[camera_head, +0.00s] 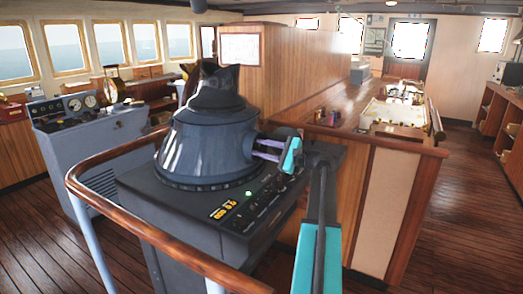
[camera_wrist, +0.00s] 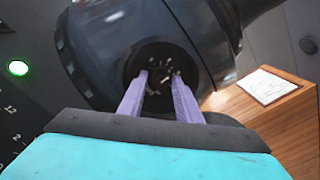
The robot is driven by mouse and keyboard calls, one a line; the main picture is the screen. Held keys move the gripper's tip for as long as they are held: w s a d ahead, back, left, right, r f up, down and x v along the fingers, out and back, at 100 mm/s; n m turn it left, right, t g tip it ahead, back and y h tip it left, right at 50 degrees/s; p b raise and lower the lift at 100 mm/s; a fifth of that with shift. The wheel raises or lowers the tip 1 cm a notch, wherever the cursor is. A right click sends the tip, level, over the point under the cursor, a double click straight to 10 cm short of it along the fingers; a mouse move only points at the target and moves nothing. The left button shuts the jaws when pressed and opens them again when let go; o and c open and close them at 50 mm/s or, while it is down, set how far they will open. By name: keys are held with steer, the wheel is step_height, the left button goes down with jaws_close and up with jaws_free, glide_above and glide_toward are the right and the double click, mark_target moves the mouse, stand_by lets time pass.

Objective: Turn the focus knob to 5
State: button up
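The focus knob (camera_wrist: 160,60) appears to be the dark round dial with pale marks on the side of the dark radar hood (camera_wrist: 100,45). In the head view the hood (camera_head: 205,150) stands on a dark console (camera_head: 185,205), and the knob is hidden behind my fingers. My gripper (camera_head: 256,148) reaches in from the right, its two purple fingers pointing at the hood's side. In the wrist view the fingertips (camera_wrist: 160,74) are apart and lie over the dial face. I cannot tell whether they touch or grip the knob, and the number it points to is unreadable.
A panel with small knobs, yellow markings and a lit green light (camera_head: 248,194) lies below my gripper. A curved wooden handrail (camera_head: 120,150) runs around the console's left and front. A wooden cabinet (camera_head: 385,160) stands close on the right. Open floor (camera_head: 470,200) lies farther right.

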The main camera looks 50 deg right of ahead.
steer(key=shift+o, duration=0.6)
steer(key=shift+s, duration=0.1)
steer(key=b+v, duration=0.2)
steer(key=v, duration=1.1)
steer(key=shift+s, duration=0.35)
steer(key=shift+w, duration=0.1)
